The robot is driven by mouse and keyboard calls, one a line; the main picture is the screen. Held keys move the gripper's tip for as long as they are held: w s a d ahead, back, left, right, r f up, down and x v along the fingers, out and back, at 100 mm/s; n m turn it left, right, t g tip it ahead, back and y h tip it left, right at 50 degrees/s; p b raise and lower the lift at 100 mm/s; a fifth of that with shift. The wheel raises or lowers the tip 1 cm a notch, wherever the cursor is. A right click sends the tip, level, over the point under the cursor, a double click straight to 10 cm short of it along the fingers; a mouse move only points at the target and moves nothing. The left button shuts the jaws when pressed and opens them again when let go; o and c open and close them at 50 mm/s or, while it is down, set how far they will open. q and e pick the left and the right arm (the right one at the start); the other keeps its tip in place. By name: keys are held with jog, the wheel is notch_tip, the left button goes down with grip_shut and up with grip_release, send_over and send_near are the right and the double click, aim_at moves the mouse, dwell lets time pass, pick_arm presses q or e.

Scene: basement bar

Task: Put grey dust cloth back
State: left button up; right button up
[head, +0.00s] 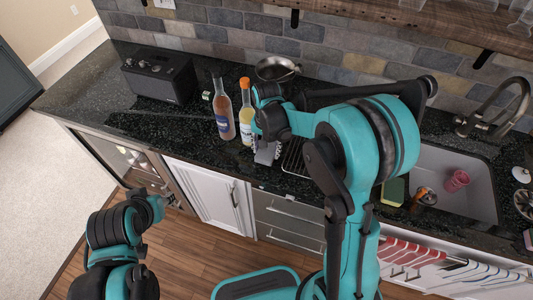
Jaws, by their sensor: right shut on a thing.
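The grey dust cloth (266,154) shows as a small light-grey patch low under my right gripper, just over the front part of the dark counter. My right gripper (262,140) is shut on it, beside the yellow bottle; my own arm hides much of the fingers. I cannot tell whether the cloth touches the counter. My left gripper (172,198) is low at the left, over the wood floor in front of the cabinets, apart from the counter. Its fingers are too small to read.
A rosé bottle (222,108) and a yellow bottle (245,112) stand left of my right gripper. A black speaker (160,75) is farther left. A wire rack (293,158), green sponge (393,191) and sink (470,200) with a pink cup (456,181) lie right. The left counter front is clear.

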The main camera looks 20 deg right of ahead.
notch_tip(320, 180, down, 2)
jog(key=shift+f, duration=0.15)
jog(key=shift+c, duration=0.4)
jog(key=o, duration=1.1)
